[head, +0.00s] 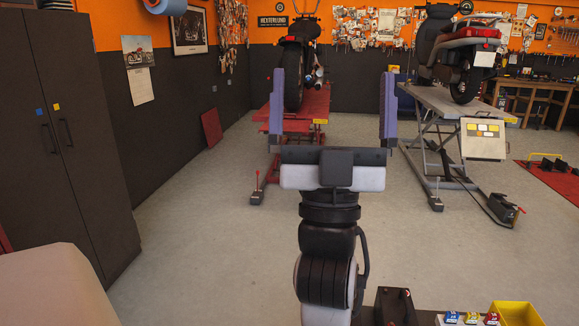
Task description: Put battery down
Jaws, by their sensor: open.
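My gripper (332,76) is in the middle of the head view, raised and pointing away from me. Its two purple-blue fingers are wide apart, with nothing between them. No battery can be made out for certain. A dark box-like object (394,306) stands at the bottom edge, right of my arm, partly cut off by the frame; I cannot tell whether it is the battery. Small blue (451,317), yellow (472,318) and red (491,319) items sit to its right.
A yellow bin (516,314) is at the bottom right. A red lift (312,106) and a grey lift (440,104) carry motorcycles ahead. A dark cabinet (70,130) stands left, above a beige surface (55,288). The grey floor (215,225) between is clear.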

